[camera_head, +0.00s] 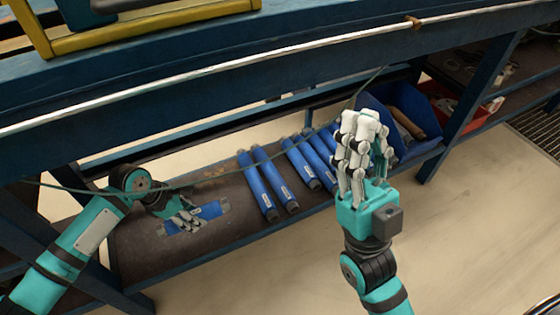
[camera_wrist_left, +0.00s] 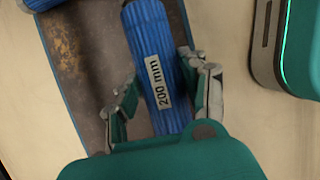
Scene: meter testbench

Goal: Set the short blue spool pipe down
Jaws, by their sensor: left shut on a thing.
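My left gripper (camera_head: 188,218) is low over the left part of the shelf under the bench. It is shut on the short blue spool pipe (camera_head: 212,209), which lies roughly level, at or just above the shelf board; I cannot tell whether it touches. In the left wrist view the pipe (camera_wrist_left: 158,60) is ribbed blue with a white "200 mm" label, and the gripper's fingers (camera_wrist_left: 160,92) are on both sides of it. My right gripper (camera_head: 362,135) is raised in front of the shelf near the blue bin, its pale fingers bunched; its jaw state is unclear.
Several longer blue pipes (camera_head: 257,187) lie side by side on the brown shelf (camera_head: 150,258), right of the held pipe. A blue bin (camera_head: 420,152) and a red bin (camera_head: 455,108) stand further right. The blue bench edge (camera_head: 200,97) overhangs the shelf. Bare board shows around the left gripper.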

